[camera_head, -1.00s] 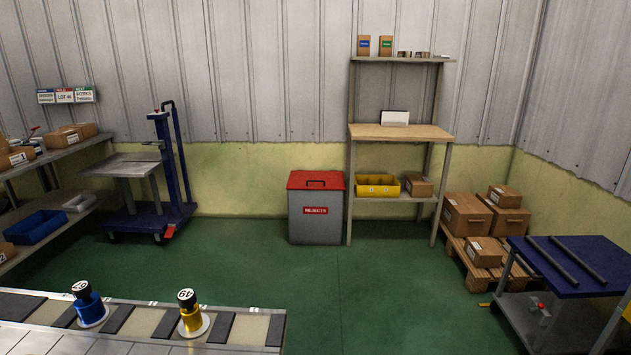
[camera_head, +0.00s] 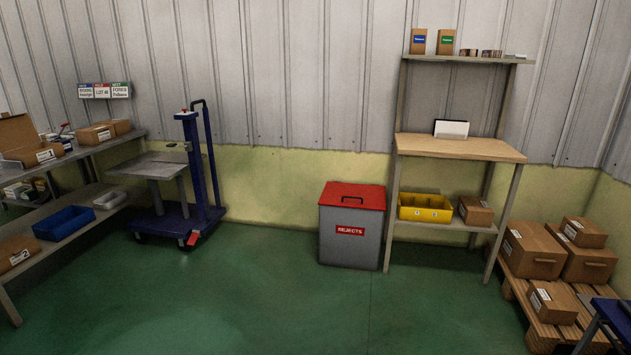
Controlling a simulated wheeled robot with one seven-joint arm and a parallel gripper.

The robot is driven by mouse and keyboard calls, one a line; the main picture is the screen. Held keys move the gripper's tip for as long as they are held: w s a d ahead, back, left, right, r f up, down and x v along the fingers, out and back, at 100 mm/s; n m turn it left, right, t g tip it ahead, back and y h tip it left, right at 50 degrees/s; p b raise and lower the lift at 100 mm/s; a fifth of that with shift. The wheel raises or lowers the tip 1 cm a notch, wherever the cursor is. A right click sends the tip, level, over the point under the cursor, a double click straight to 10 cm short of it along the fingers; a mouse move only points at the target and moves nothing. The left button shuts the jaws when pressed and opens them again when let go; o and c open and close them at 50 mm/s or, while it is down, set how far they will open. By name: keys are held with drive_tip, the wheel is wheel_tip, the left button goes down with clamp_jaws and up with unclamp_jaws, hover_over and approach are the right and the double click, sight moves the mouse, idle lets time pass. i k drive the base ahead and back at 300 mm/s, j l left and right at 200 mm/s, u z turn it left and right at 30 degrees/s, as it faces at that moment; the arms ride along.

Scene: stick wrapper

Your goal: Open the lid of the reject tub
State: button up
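The reject tub (camera_head: 348,243) is a grey box on the green floor against the back wall, with a red label reading REJECTS on its front. Its red lid (camera_head: 354,198) is closed and has a dark handle (camera_head: 352,198) on top. My gripper is not in view.
A wooden-topped bench (camera_head: 460,147) with a yellow bin (camera_head: 425,208) stands close to the tub's right. A blue lift trolley (camera_head: 180,225) stands to its left. Shelving (camera_head: 110,152) is at far left, and a pallet (camera_head: 545,315) of cartons at right. The floor before the tub is clear.

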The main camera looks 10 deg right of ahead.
sight(340, 195)
drive_tip(key=i+l+z, duration=0.2)
drive_tip(key=i, duration=0.7)
drive_tip(key=i+l+z, duration=0.15)
drive_tip(key=i, duration=0.75)
drive_tip(key=i+j+u, duration=0.15)
drive_tip(key=i+u, duration=0.15)
drive_tip(key=i, duration=0.5)
drive_tip(key=i+u, duration=0.35)
drive_tip(key=i, duration=0.45)
drive_tip(key=i+j+z, duration=0.2)
drive_tip(key=i, duration=0.35)
drive_tip(key=i+j+z, duration=0.15)
drive_tip(key=i+j, duration=0.35)
